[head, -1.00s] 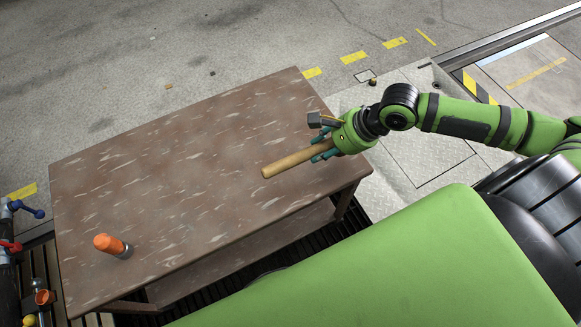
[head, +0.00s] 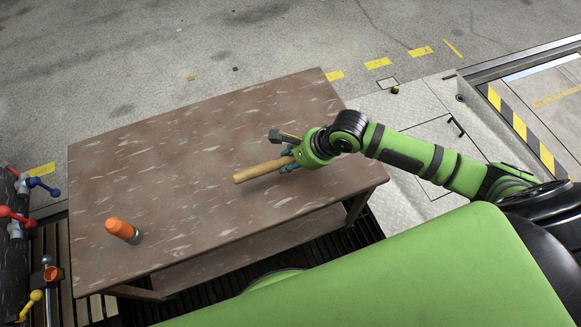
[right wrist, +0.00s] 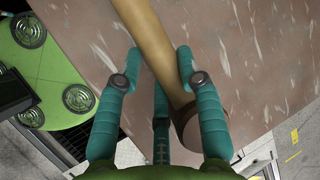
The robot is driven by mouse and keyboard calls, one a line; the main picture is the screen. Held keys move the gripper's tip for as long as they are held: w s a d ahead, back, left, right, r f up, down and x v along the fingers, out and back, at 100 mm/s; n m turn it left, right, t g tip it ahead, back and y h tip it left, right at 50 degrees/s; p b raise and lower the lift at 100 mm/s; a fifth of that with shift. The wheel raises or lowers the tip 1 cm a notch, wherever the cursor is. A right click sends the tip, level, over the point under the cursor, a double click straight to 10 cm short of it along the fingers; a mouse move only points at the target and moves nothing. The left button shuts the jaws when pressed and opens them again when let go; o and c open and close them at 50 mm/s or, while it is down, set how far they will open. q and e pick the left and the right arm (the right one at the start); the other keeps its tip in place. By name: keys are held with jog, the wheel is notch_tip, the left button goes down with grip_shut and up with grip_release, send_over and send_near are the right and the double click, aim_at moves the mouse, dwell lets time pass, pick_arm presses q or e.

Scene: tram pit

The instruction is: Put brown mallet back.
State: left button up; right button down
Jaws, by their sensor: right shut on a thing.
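The brown mallet (head: 258,172) shows in the head view as a tan wooden rod pointing left from my right gripper (head: 290,163). My right gripper is shut on it, and the picture places it over the right part of the brown table (head: 180,150). In the right wrist view, the mallet (right wrist: 150,45) runs between the teal fingers of the gripper (right wrist: 157,60), with a darker, wider end near the palm. Its height above the table is hard to tell. My left gripper is not in view.
An orange-topped object with a grey base (head: 122,230) stands at the table's left front. A dark rack (head: 14,220) with blue, red and yellow knobs stands left of the table. Most of the tabletop is clear. A floor plate (head: 415,150) lies right.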

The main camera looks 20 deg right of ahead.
jog(key=shift+w+a+f, duration=0.1)
jog(key=shift+a+f, duration=0.1)
notch_tip(320, 180, down, 2)
jog(key=shift+f+p, duration=0.3)
jog(key=shift+p, duration=0.2)
jog(key=shift+f, duration=0.4)
jog(key=c, duration=0.8)
grip_release()
